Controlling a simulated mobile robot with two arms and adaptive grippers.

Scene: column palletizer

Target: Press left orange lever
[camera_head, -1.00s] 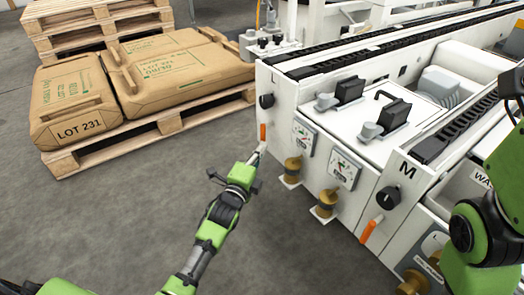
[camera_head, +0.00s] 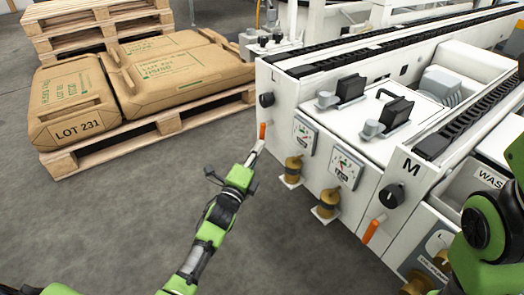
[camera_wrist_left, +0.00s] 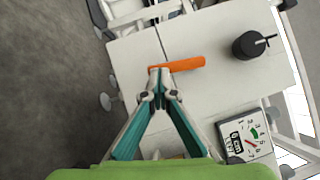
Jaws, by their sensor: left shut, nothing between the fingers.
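The left orange lever (camera_head: 262,130) sits on the white machine's near left corner, below a black knob (camera_head: 267,100). In the left wrist view the lever (camera_wrist_left: 185,63) lies across the picture just beyond my fingertips. My left gripper (camera_head: 258,148) is shut and empty, with its tips at the lever's lower end. In the left wrist view the tips (camera_wrist_left: 158,72) overlap or touch the lever's left end; I cannot tell if they press on it. A second orange lever (camera_head: 371,230) sits further right below the M panel. My right gripper is out of the head view; only my right arm shows.
Gauges (camera_head: 304,134) and brass fittings (camera_head: 293,169) are on the machine's front, right of the lever. A pallet (camera_head: 160,131) with brown sacks (camera_head: 70,98) stands at the left. The grey floor (camera_head: 130,215) between is clear.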

